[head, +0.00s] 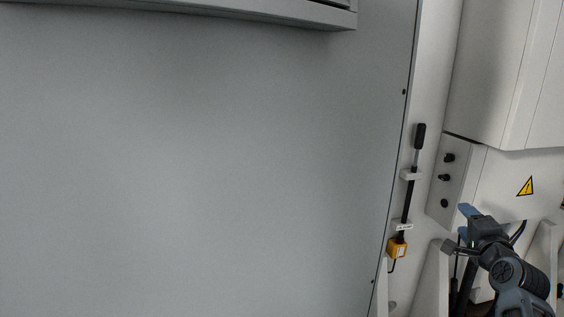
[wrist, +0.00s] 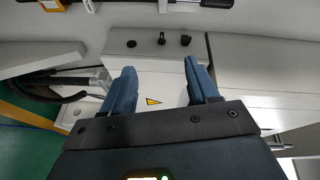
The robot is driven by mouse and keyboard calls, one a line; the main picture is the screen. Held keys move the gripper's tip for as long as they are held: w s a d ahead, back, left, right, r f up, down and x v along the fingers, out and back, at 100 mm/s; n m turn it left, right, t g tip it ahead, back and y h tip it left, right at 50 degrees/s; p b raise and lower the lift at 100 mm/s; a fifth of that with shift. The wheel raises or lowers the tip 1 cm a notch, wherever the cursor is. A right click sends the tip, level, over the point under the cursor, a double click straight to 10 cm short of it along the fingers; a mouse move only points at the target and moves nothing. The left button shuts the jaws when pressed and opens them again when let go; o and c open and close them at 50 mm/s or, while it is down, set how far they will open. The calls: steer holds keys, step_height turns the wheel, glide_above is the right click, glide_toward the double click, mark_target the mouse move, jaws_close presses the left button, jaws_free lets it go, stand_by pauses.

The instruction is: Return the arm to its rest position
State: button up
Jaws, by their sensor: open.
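My gripper (head: 466,222) is at the lower right of the head view, in front of the white cabinet with knobs. In the wrist view my gripper (wrist: 160,88) shows two blue fingers spread apart. Nothing is between them, so it is open and empty. The lower part of my arm runs out of the head view at the bottom right. No foil tray is visible in either view.
A large grey panel (head: 200,160) fills most of the head view. A black-handled tool (head: 419,137) and a yellow box (head: 397,248) are on the white strip beside it. A white cabinet (head: 510,180) with knobs and a warning triangle (head: 525,187) stands at the right.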

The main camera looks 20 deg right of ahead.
steer(key=s+a+f+n+y, duration=0.2)
steer(key=s+a+f+n, duration=0.3)
steer(key=a, duration=0.4)
steer(key=s+a+f+n+y, duration=0.1)
steer(key=s+a+f+n, duration=0.2)
steer(key=s+a, duration=0.45)
steer(key=s+a+f+n+y, duration=0.2)
steer(key=s+a+f+n, duration=0.25)
steer(key=a, duration=0.55)
steer(key=s+a+r+n+y, duration=0.2)
steer(key=s+a+r+n, duration=0.2)
steer(key=s+a, duration=0.4)
steer(key=s+a+r+n+y, duration=0.3)
steer(key=s+a+r+n, duration=0.2)
steer(key=s+a, duration=0.4)
steer(key=s+n, duration=0.1)
steer(key=s, duration=0.2)
steer(key=shift+s+t, duration=0.2)
steer(key=shift+t, duration=0.1)
